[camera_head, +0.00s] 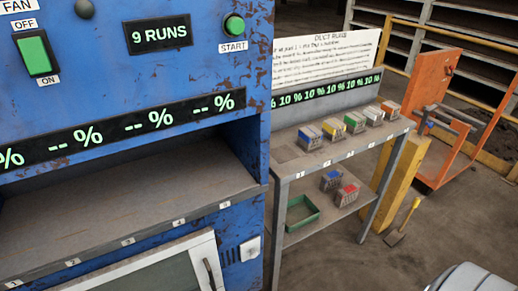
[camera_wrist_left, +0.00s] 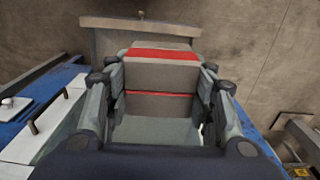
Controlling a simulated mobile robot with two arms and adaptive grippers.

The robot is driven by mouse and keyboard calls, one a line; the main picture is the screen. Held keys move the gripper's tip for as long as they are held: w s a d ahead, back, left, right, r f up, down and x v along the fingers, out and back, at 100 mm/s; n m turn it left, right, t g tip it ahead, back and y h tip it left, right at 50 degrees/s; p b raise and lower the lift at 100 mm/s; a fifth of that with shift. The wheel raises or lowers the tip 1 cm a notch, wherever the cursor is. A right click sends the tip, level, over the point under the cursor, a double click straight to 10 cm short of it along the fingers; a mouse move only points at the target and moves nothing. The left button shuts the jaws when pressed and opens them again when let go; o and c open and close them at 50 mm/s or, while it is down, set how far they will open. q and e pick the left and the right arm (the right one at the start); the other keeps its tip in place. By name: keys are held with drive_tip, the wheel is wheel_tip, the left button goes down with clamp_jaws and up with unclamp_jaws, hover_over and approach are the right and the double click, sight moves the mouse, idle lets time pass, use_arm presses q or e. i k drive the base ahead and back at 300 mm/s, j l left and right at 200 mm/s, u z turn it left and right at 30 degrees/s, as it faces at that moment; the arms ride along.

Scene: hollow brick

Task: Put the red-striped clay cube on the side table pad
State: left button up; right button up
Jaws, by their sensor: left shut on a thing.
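In the left wrist view, my left gripper (camera_wrist_left: 160,78) is shut on a grey-brown clay cube with a red stripe (camera_wrist_left: 160,74). The fingers press its left and right sides. Red shows across its top and as a thin line lower down. In the head view, the side table (camera_head: 288,175) stands right of the blue machine. A darker bare patch (camera_head: 287,153) shows at the left of its top; I cannot tell whether this is the pad. Neither gripper shows in the head view.
Several cubes with coloured tops, including a blue one (camera_head: 310,138), stand in a row on the side table. Its lower shelf holds a green tray (camera_head: 300,212), a blue-topped cube (camera_head: 331,180) and a red-topped cube (camera_head: 346,195). The blue machine (camera_head: 190,65) fills the left.

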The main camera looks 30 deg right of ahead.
sight(283, 154)
drive_tip(key=l+u, duration=0.2)
drive_tip(key=l, duration=0.55)
drive_tip(key=l+u, duration=0.2)
drive_tip(key=l, duration=0.55)
drive_tip(key=k+l+u, duration=0.15)
drive_tip(key=l, duration=0.55)
